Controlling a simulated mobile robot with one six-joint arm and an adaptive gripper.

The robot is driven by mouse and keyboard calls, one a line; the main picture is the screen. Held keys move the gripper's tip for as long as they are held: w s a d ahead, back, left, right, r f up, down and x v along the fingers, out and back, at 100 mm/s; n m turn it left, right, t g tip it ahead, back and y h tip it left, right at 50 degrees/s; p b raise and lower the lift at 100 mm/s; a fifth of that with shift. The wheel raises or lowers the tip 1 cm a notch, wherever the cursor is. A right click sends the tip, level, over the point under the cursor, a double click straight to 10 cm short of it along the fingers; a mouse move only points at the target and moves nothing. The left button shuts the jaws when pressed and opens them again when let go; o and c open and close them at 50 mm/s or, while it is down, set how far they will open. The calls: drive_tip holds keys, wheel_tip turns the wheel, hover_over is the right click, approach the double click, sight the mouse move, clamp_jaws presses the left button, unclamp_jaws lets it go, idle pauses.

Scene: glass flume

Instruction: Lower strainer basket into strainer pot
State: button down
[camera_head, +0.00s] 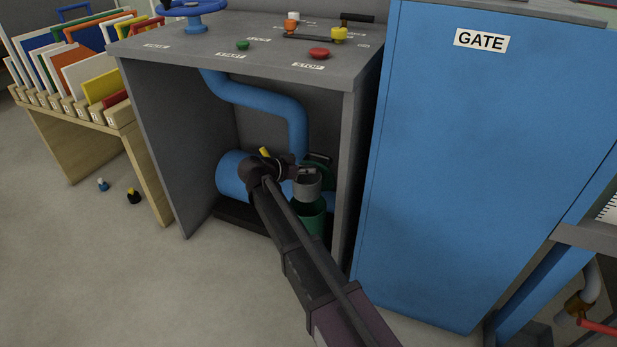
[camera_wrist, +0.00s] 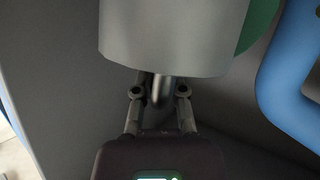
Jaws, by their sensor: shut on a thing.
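The strainer basket (camera_head: 307,187) is a grey cylinder, roughly upright in the head view. It fills the top of the wrist view (camera_wrist: 175,38), where a short metal handle (camera_wrist: 162,90) shows between my fingers. My gripper (camera_head: 300,171) is shut on that handle; both fingers show in the wrist view (camera_wrist: 160,95). The strainer pot (camera_head: 312,218) is a green cylinder directly below the basket in the head view, inside the grey cabinet. The basket's lower edge overlaps the pot's top; I cannot tell whether it is inside the rim. My arm hides part of the pot.
A blue pipe (camera_head: 262,97) bends down behind my gripper, and a blue cylinder (camera_head: 232,176) lies to its left. The grey cabinet's (camera_head: 347,180) right wall stands close to the pot. A blue gate cabinet (camera_head: 470,170) is further right. The floor at left is mostly clear.

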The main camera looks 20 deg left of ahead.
sight(307, 181)
drive_tip(key=shift+w+f, duration=0.1)
drive_tip(key=shift+w, duration=0.1)
idle(0.4)
drive_tip(key=shift+f+b, duration=2.85)
drive_tip(key=shift+f+b, duration=0.3)
idle(2.2)
drive_tip(key=shift+d, duration=0.1)
idle(2.0)
